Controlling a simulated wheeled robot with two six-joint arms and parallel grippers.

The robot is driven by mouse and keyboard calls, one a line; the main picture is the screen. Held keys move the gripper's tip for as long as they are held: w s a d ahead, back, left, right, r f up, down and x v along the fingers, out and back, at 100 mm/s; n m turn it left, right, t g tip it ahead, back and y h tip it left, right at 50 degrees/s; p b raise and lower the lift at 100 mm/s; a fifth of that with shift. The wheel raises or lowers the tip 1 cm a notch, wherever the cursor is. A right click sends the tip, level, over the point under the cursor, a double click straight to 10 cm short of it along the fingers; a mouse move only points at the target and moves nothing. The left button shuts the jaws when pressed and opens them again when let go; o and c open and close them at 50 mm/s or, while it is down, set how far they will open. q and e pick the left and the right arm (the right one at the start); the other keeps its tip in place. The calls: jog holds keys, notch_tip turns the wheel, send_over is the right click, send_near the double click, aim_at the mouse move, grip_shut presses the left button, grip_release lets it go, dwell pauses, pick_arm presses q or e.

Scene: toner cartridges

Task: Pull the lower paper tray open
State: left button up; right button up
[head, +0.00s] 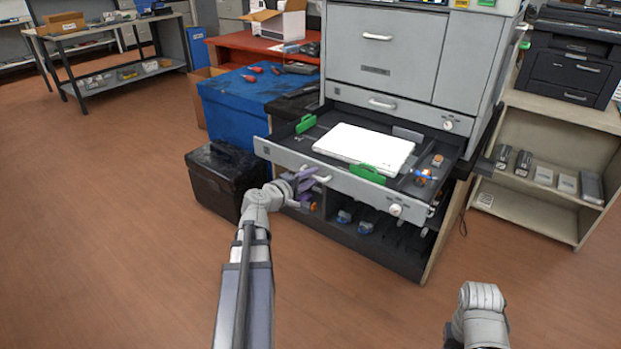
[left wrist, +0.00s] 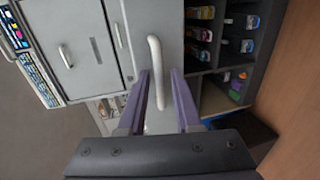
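The lower paper tray (head: 285,154) of the grey printer (head: 390,55) stands pulled out, with a white paper stack (head: 365,147) and green guides inside. Its white bar handle (head: 323,178) is on the tray's front, and it also shows in the left wrist view (left wrist: 156,75). My left gripper (head: 307,183) is at this handle. In the left wrist view its purple fingers (left wrist: 161,90) are apart, one on each side of the handle, with a gap visible on the right side. My right arm shows at the lower right, but its gripper cannot be seen.
The closed upper tray has its own handle (head: 382,103) above. Small items lie in the open tray's right part. A black case (head: 222,180) and blue box (head: 235,105) stand left of the printer. Open shelves (head: 375,235) lie below the tray. Floor in front is clear.

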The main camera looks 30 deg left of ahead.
pick_arm(q)
jog(key=shift+o, duration=0.5)
jog(key=p+v, duration=0.1)
jog(key=v, duration=0.6)
jog(key=shift+s+p, duration=0.3)
jog(key=shift+s, duration=0.1)
jog(key=shift+r, duration=0.1)
jog(key=w+d+f+m+g+h, duration=0.1)
jog(key=d+f+m+g+h, duration=0.3)
jog(key=d, duration=0.8)
jog(key=w+d+f+m+g+h, duration=0.1)
jog(key=d+f+m+g, duration=0.4)
jog(key=d, duration=0.8)
jog(key=s+d+f+m+g+y, duration=0.3)
jog(key=s+d+f+m, duration=0.1)
jog(key=s+d+m, duration=0.25)
jog(key=s+d+f+m+g+y, duration=0.4)
jog(key=s+d+m, duration=0.2)
jog(key=s+d, duration=0.15)
notch_tip(320, 180, up, 27)
jog(key=p, duration=2.7)
jog(key=shift+w+d, duration=0.25)
jog(key=shift+d, duration=0.15)
